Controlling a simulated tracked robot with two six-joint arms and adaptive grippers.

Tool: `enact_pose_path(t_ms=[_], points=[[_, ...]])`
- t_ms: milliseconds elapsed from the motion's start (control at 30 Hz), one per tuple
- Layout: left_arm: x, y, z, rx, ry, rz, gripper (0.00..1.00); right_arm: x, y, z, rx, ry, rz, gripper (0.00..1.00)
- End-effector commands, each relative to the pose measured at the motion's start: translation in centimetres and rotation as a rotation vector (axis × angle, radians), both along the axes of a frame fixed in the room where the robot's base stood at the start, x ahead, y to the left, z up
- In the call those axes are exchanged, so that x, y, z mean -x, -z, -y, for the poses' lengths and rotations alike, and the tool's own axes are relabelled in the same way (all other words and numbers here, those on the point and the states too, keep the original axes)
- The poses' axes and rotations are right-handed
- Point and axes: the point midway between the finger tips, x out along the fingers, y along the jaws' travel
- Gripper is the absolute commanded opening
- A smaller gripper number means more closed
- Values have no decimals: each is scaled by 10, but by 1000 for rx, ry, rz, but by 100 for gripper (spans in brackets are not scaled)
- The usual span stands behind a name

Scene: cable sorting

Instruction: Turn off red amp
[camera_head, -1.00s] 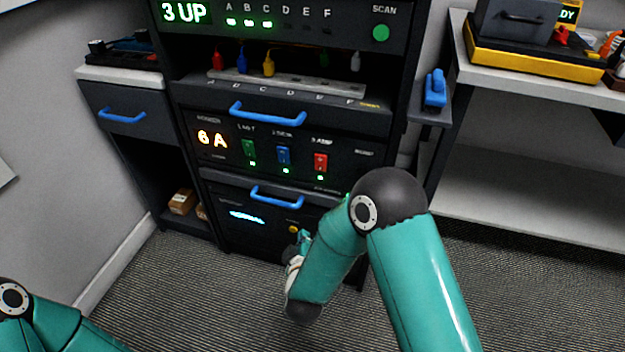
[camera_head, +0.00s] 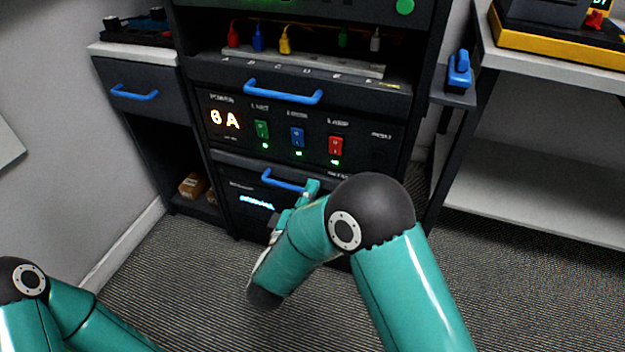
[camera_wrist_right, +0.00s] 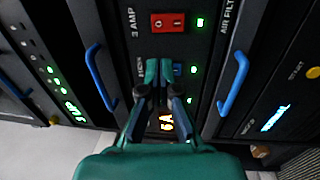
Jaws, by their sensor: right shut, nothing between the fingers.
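The red amp switch (camera_head: 336,147), labelled 3 AMP, is on the power panel of the rack, at the right of a row with a green switch (camera_head: 262,129) and a blue switch (camera_head: 297,137). A green light glows below it. It also shows in the right wrist view (camera_wrist_right: 167,22) with its light lit beside it. My right gripper (camera_wrist_right: 159,69) is shut and empty, its fingertips in front of the blue switch and short of the red one in that picture. In the head view my right forearm mostly hides the gripper. My left gripper is out of view.
The panel display (camera_head: 225,119) reads 6 A. Blue drawer handles stick out above (camera_head: 283,94) and below (camera_head: 284,182) the switch row. A white-topped shelf (camera_head: 545,80) stands at right, with a blue object (camera_head: 459,70) beside the rack.

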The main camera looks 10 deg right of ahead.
Motion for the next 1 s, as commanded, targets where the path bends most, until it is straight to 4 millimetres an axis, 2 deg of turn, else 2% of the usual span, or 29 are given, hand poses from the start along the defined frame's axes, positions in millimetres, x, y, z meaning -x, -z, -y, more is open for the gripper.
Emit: enact_pose_path(t_ms=[400,600,800,1000], points=[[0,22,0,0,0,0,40,-66,-7,47,-2,6,4,0],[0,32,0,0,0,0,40,-91,-12,64,-2,4,4,0],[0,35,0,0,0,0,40,-102,-15,71,0,2,2,0],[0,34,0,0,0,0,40,-104,-16,72,0,2,2,0]])
